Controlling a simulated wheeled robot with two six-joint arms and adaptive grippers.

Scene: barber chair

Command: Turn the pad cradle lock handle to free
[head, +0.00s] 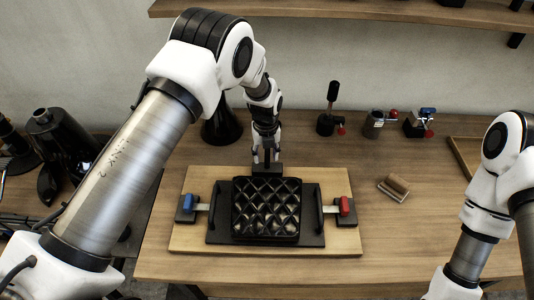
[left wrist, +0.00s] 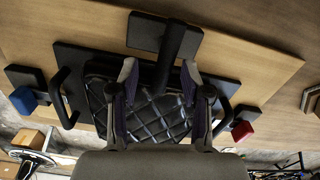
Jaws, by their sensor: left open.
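A black quilted pad (head: 266,208) lies in a dark cradle tray (head: 220,229) on a light wooden board (head: 183,243). At the cradle's back edge is a black block (left wrist: 146,31) with a black bar-like lever (left wrist: 175,42), which looks like the lock handle. My left gripper (head: 266,158) is above this back edge, pointing down. In the left wrist view, its open fingers (left wrist: 159,76) stand on either side of the lever, with gaps; contact cannot be told. The gripper mostly hides the lever in the head view. My right gripper is out of view.
A blue-handled latch (head: 187,203) is left of the cradle and a red-handled latch (head: 344,205) right. A black lever stand (head: 328,115) and small clamp-like fixtures (head: 420,122) stand at the back.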

